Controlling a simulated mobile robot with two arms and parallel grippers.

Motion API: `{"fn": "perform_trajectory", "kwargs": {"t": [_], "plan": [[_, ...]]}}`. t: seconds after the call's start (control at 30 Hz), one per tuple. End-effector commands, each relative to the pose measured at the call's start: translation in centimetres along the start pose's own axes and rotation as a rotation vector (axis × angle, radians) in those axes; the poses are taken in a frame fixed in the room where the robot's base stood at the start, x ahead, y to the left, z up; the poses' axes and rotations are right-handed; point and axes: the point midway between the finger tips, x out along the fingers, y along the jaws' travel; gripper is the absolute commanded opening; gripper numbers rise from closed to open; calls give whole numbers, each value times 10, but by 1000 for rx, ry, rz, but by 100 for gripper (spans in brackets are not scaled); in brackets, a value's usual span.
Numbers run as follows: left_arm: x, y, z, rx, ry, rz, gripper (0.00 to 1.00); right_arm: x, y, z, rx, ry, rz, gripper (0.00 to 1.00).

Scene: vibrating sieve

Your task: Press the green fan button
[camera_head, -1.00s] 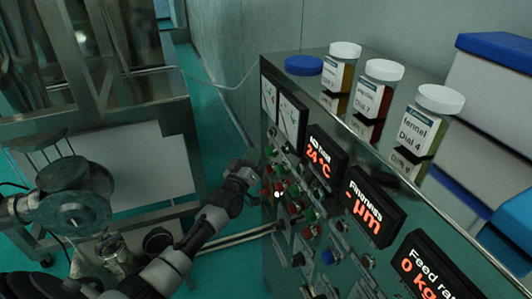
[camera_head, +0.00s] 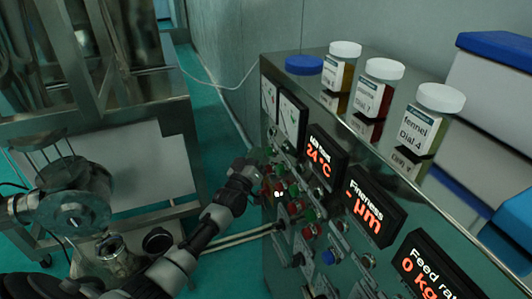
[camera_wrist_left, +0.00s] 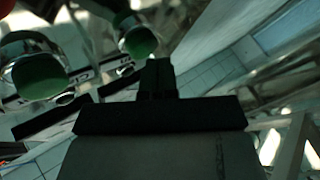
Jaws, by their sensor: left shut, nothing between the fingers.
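The control panel (camera_head: 285,255) of the cabinet carries several green and red buttons. A green button (camera_head: 280,169) is near the panel's far end, with another green button (camera_head: 294,190) nearer. The labels are too small to read, so I cannot tell which is the fan button. My left gripper (camera_head: 257,170) is beside the far buttons, its fingers shut and empty. In the left wrist view the shut fingers (camera_wrist_left: 157,76) point toward a green button (camera_wrist_left: 138,41) ahead. A larger green button (camera_wrist_left: 38,76) is at left. Contact cannot be made out. My right gripper is not in view.
Displays reading temperature (camera_head: 320,157), fineness (camera_head: 368,210) and feed rate (camera_head: 430,270) line the panel's upper edge. Lidded jars (camera_head: 385,88) stand on top of the cabinet. A steel machine (camera_head: 150,130) stands at left, with open floor between it and the cabinet.

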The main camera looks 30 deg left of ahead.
Motion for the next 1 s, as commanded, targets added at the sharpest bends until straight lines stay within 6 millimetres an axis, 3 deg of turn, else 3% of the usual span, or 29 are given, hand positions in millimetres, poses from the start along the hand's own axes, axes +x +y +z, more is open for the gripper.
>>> {"fn": "perform_trajectory", "kwargs": {"t": [1.0], "plan": [[6,5,5,-1,-2,0,0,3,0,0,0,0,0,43]]}}
